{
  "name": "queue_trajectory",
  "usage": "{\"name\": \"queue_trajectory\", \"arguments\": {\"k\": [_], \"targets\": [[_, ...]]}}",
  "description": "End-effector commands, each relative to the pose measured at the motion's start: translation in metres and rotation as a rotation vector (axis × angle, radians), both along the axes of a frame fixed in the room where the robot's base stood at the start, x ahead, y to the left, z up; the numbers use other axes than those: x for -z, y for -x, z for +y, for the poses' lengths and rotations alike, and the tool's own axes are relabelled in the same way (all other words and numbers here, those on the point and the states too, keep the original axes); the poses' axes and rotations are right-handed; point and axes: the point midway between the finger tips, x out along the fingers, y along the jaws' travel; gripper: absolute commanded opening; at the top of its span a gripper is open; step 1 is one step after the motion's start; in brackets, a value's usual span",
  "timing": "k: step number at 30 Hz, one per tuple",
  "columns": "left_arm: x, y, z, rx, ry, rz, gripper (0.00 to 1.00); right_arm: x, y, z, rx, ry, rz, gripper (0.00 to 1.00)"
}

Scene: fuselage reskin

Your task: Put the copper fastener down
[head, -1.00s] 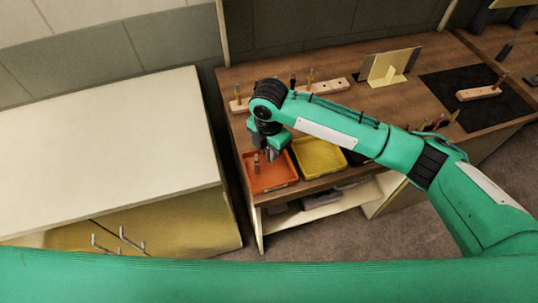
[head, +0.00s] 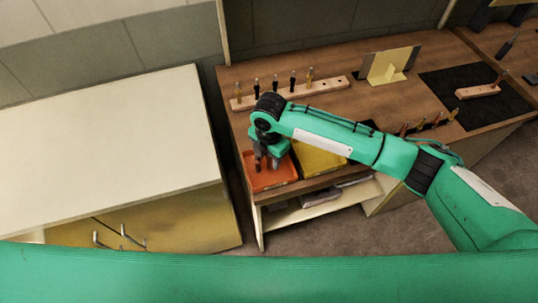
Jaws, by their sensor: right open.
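My right gripper (head: 267,164) points down over the orange tray (head: 274,182), near the front left corner of the wooden bench. Its jaws are open. A small dark brownish upright shape (head: 257,166) shows at its left finger, in or just above the tray; I cannot tell whether this is the copper fastener or part of the finger. The arm hides part of the tray. My left gripper is not in view.
A yellow tray (head: 322,163) sits right of the orange one. Behind the arm, a wooden strip (head: 330,87) holds several upright fasteners. A pale cabinet (head: 105,140) stands left.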

Motion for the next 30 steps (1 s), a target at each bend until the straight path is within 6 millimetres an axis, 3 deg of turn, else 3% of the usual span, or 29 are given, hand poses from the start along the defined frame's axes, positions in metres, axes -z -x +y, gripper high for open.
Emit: {"name": "queue_trajectory", "arguments": {"k": [7,21,30], "targets": [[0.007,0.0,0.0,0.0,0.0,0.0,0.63,-0.018,-0.001,0.001,0.0,-0.002,-0.002,0.42],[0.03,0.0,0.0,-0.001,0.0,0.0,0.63,-0.109,-0.001,0.0,-0.001,-0.001,-0.002,0.42],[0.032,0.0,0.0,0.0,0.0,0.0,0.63,-0.123,0.0,0.0,0.0,0.001,0.001,0.42]]}}
